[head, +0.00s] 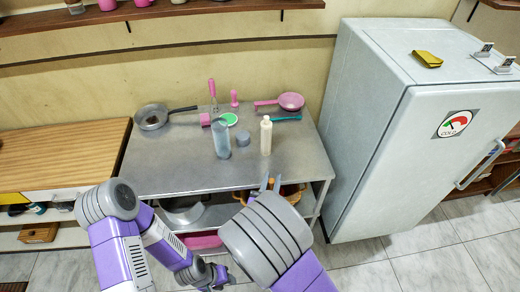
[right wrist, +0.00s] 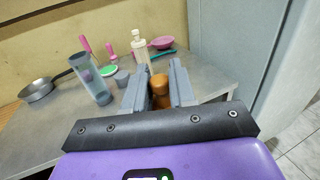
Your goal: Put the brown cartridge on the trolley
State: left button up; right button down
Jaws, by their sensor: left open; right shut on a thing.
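The brown cartridge (right wrist: 160,86) is between the fingers of my right gripper (right wrist: 158,84), which is shut on it in the right wrist view. In the head view my right gripper (head: 270,183) shows only its fingertips past my wrist, at the front edge of the grey metal trolley (head: 165,170); my wrist hides most of the cartridge there. The trolley has a flat top and a lower shelf, and its top also shows in the right wrist view (right wrist: 70,125). My left gripper (head: 224,277) is open, low in front of the trolley.
On the trolley top stand a clear blue-grey cylinder (head: 221,138), a cream bottle (head: 266,136), a pan (head: 151,116) and a pink pan (head: 290,101). The left and front of the top are mostly bare. A fridge (head: 400,130) stands close on the right, a wooden counter (head: 60,155) on the left.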

aim_at(296, 148)
jog(key=z, duration=0.7)
jog(key=k, duration=0.95)
jog(key=z, duration=0.85)
jog(key=i, duration=1.35)
jog(key=u, duration=1.2)
jog(key=i, duration=0.9)
jog(key=u, duration=1)
